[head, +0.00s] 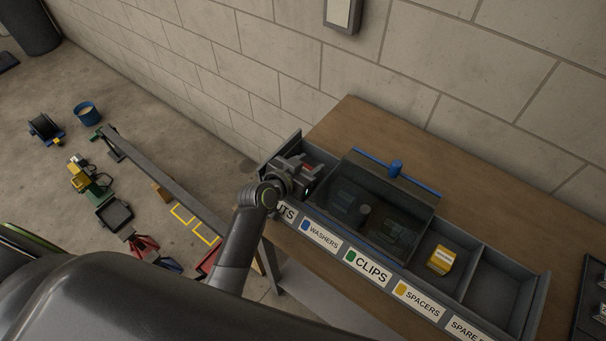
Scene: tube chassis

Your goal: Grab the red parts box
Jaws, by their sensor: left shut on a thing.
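My left gripper (298,170) reaches down into the leftmost compartment of the grey divided bin on the bench, behind a label that is partly hidden by my arm and ends in "TS". My right gripper is out of view.
A dark see-through lid (375,205) with a blue handle (396,168) covers the compartments just right of my gripper. A yellow box (440,260) sits in the spacers compartment. The rightmost compartment (497,290) looks empty. A block wall stands behind the wooden bench (450,170).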

